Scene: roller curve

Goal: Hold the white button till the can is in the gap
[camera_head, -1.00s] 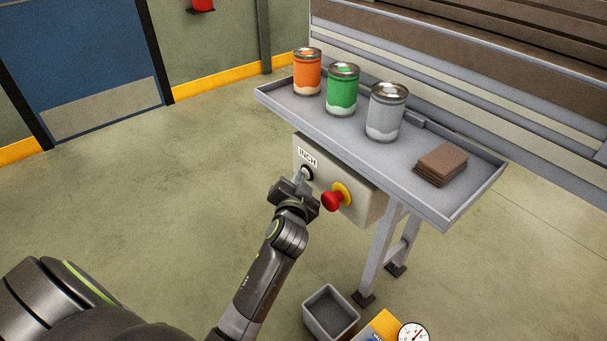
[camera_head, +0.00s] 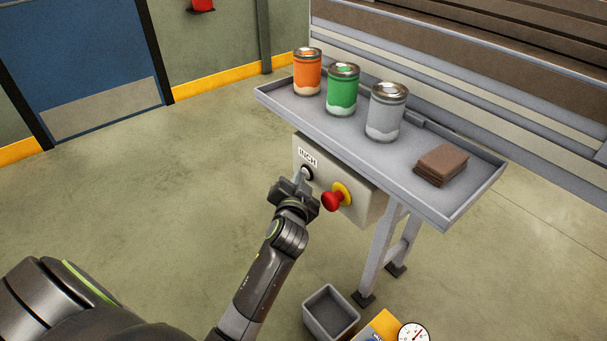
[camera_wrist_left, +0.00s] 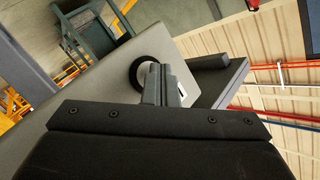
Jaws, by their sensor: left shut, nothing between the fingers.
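My left gripper (camera_head: 301,177) is shut and empty, with its fingertips at the button under the INCH label on the control box (camera_head: 365,195). The button's dark ring (camera_head: 308,172) shows, but its white face is hidden by the fingertips. In the left wrist view, the shut fingers (camera_wrist_left: 160,85) cover most of the ringed button (camera_wrist_left: 143,62); I cannot tell whether it is pressed in. An orange can (camera_head: 307,72), a green can (camera_head: 342,90) and a grey can (camera_head: 386,112) stand upright on the tray (camera_head: 460,206). No gap for a can is clearly visible. My right gripper is out of view.
A red mushroom button (camera_head: 332,201) on a yellow base sits right of my left gripper. Brown pads (camera_head: 441,165) lie stacked on the tray. A grey bin (camera_head: 331,311) and a dial gauge (camera_head: 414,335) are below. The floor at left is clear.

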